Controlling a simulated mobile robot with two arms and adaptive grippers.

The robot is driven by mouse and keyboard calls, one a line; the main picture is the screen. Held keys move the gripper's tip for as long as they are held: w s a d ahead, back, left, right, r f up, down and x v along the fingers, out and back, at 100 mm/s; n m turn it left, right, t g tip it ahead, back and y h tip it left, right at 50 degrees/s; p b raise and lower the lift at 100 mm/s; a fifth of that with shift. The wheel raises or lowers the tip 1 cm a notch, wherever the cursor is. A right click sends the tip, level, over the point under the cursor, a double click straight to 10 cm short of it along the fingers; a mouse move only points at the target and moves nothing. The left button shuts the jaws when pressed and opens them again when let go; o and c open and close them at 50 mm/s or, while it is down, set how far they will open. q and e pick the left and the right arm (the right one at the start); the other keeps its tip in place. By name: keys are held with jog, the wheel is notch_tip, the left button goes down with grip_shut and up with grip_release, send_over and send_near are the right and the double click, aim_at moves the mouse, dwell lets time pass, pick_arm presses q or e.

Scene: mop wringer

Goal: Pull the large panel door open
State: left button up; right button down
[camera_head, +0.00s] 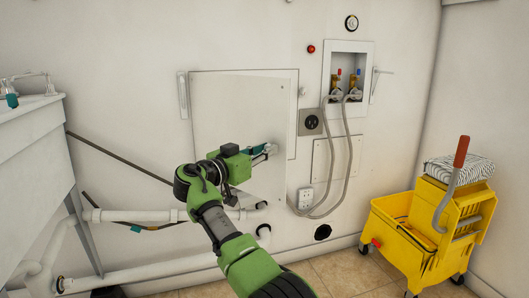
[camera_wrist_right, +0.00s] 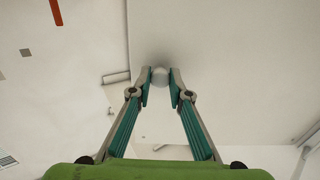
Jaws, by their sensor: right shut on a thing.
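The large panel door (camera_head: 225,115) is a flat white panel on the back wall in the head view. A narrow strip shows between its right edge and the frame line beside it, so it looks slightly ajar. My right gripper (camera_head: 268,152) is at the right part of the panel. In the right wrist view my right gripper (camera_wrist_right: 160,80) is shut on a small round pale knob (camera_wrist_right: 160,76) on the white panel face, one fingertip at each side. In the head view the fingers hide the knob. My left gripper is not in view.
A yellow mop bucket (camera_head: 405,251) with a red-gripped wringer handle stands on the floor at right. Hoses (camera_head: 349,150) hang from a wall box right of the panel. White pipes (camera_head: 140,215) run low at left, below a sink (camera_head: 28,125).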

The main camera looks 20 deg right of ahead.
aim_at(274, 112)
jog(key=c, duration=1.9)
grip_release()
notch_tip(274, 112, up, 10)
jog(key=shift+f, duration=0.1)
